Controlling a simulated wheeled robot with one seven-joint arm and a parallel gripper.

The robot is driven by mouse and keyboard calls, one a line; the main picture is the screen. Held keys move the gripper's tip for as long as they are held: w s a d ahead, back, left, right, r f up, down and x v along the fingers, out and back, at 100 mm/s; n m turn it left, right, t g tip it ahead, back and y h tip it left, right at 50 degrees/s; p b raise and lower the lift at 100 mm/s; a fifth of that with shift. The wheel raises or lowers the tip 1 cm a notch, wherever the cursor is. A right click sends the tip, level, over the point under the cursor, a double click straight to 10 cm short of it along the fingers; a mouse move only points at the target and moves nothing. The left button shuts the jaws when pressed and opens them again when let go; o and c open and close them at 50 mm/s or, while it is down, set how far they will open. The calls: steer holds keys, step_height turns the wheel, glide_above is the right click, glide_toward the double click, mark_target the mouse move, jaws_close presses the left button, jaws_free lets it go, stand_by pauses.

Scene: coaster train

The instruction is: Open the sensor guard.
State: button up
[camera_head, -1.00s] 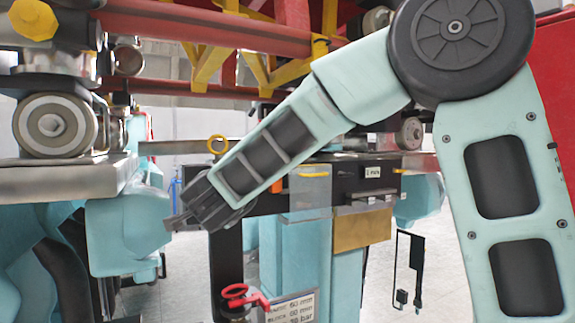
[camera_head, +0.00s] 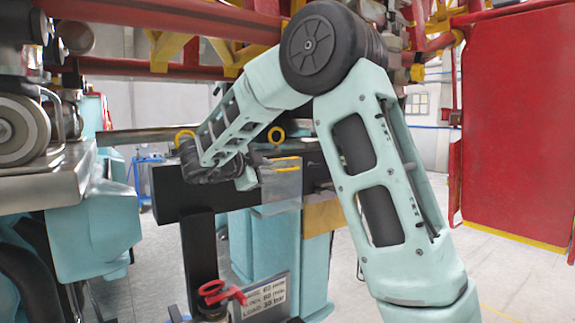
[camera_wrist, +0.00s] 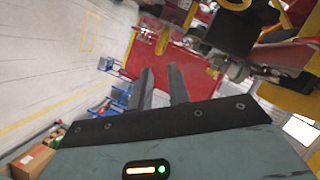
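A clear plate with a yellow handle (camera_head: 281,184), which looks like the sensor guard, hangs on the front of a dark beam (camera_head: 170,197) in the head view. It appears closed, lying flat against the beam. My gripper shows in the wrist view (camera_wrist: 160,70) with two dark fingers apart and nothing between them. In the head view my wrist is left of the clear plate, in front of the beam's left part, and the fingertips are hidden. I cannot tell whether the gripper touches anything. I cannot make out the guard in the wrist view.
A red valve handle (camera_head: 215,293) and a label plate (camera_head: 265,298) are below. A wheel (camera_head: 18,130) and metal ledge (camera_head: 45,188) are at left. Red and yellow framework crosses above; a red panel (camera_head: 515,130) stands right. Open floor lies between.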

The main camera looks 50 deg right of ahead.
mark_target(285, 170)
steer(key=p+x, duration=0.3)
steer(key=x, duration=0.7)
jaws_close()
